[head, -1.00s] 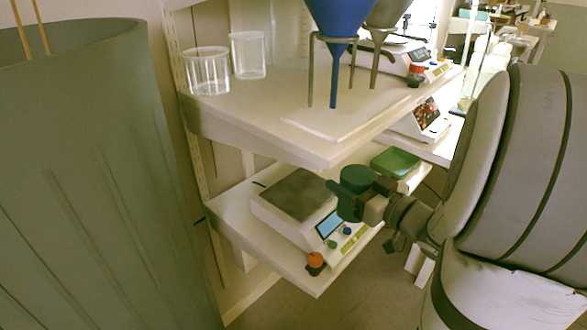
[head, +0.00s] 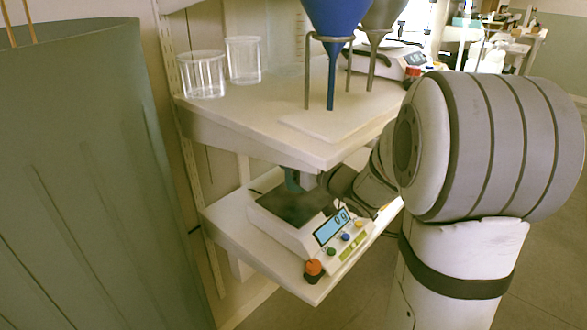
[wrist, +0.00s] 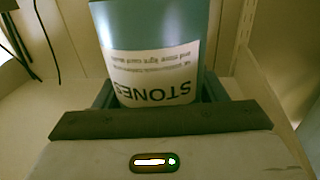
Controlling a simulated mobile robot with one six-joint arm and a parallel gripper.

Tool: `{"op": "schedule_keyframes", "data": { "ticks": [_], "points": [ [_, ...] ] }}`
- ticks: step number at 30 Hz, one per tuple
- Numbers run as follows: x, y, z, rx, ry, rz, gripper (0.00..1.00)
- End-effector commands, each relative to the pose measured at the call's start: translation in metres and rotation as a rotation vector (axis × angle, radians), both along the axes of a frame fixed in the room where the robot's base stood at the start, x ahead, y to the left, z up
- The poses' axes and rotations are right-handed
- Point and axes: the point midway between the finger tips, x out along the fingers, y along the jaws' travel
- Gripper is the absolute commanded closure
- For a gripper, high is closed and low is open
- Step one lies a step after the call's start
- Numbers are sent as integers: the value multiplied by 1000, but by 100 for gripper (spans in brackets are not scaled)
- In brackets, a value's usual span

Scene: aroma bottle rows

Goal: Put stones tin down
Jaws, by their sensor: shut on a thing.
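The stones tin (wrist: 150,35) is a teal tin with a white label reading STONES, upside down in the wrist view. My gripper (wrist: 155,97) is shut on it, with a finger on each side. In the head view the tin (head: 292,180) shows only in part, under the upper shelf's edge and over the scale's dark plate (head: 292,209). My gripper (head: 305,182) reaches in from the right. The scale's display (head: 333,226) reads 0 g. A gap between tin and plate is hard to make out.
The upper shelf (head: 230,128) hangs close above my gripper, bearing two clear beakers (head: 202,75) and a blue funnel (head: 335,15) on a stand. An orange-red knob (head: 313,267) sits at the lower shelf's (head: 238,238) front corner. A large grey-green bin (head: 75,170) stands at left.

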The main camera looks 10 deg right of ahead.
Motion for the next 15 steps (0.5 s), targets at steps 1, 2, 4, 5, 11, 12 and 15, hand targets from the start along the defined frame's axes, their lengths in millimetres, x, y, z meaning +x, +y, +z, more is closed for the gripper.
{"op": "schedule_keyframes", "data": {
  "ticks": [1,2,4,5,11,12,15],
  "points": [
    [6,5,1,1,-5,5,86],
    [5,3,-8,1,-2,3,86],
    [4,3,-21,1,-2,2,86],
    [4,3,-25,1,-2,1,86],
    [4,3,-34,1,-5,1,86],
    [4,3,-33,0,-6,2,86],
    [4,3,-33,1,-5,2,86]
  ]
}}
